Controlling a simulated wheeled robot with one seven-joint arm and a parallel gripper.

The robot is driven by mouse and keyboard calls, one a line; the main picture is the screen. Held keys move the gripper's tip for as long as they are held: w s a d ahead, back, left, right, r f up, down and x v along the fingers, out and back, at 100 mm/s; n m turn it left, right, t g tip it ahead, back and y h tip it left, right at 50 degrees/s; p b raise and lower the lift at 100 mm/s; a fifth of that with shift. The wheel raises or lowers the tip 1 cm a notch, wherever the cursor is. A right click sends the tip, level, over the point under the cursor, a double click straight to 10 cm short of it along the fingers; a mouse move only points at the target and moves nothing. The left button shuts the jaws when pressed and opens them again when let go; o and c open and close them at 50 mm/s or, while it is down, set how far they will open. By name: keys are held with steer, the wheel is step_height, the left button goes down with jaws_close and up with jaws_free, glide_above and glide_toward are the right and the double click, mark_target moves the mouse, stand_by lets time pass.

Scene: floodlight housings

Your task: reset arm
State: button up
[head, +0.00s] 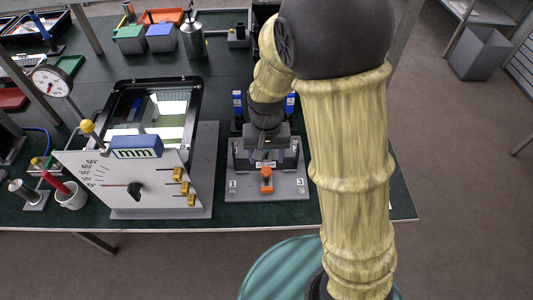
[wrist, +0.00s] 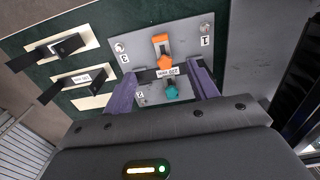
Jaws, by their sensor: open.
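My arm reaches down over the table in the head view, and its yellow sleeved links hide part of the right side. My gripper (head: 264,148) hangs above a grey base plate (head: 240,188), close to its back part. In the wrist view my gripper (wrist: 163,88) shows two purple fingers set apart, with nothing held between them. Between and beyond the fingers lie an orange lever (wrist: 162,50), a small white label and a teal knob (wrist: 171,92) on the plate. The orange lever also shows in the head view (head: 266,180). I cannot tell whether the fingers touch the plate.
A white dial panel (head: 125,190) with a blue display and a black-framed floodlight housing (head: 190,90) stand left of the plate.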

stand_by(0.4)
steer(key=s+d+r+t, duration=0.1)
steer(key=s+d+r, duration=0.2)
steer(key=d, duration=0.3)
steer(key=s+d+r+t+p, duration=0.1)
steer(key=s+d+r, duration=0.2)
steer(key=d, duration=0.3)
steer(key=shift+s+r+t, duration=0.2)
steer(key=shift+s+t, duration=0.1)
steer(key=shift+s, duration=0.05)
stand_by(2.2)
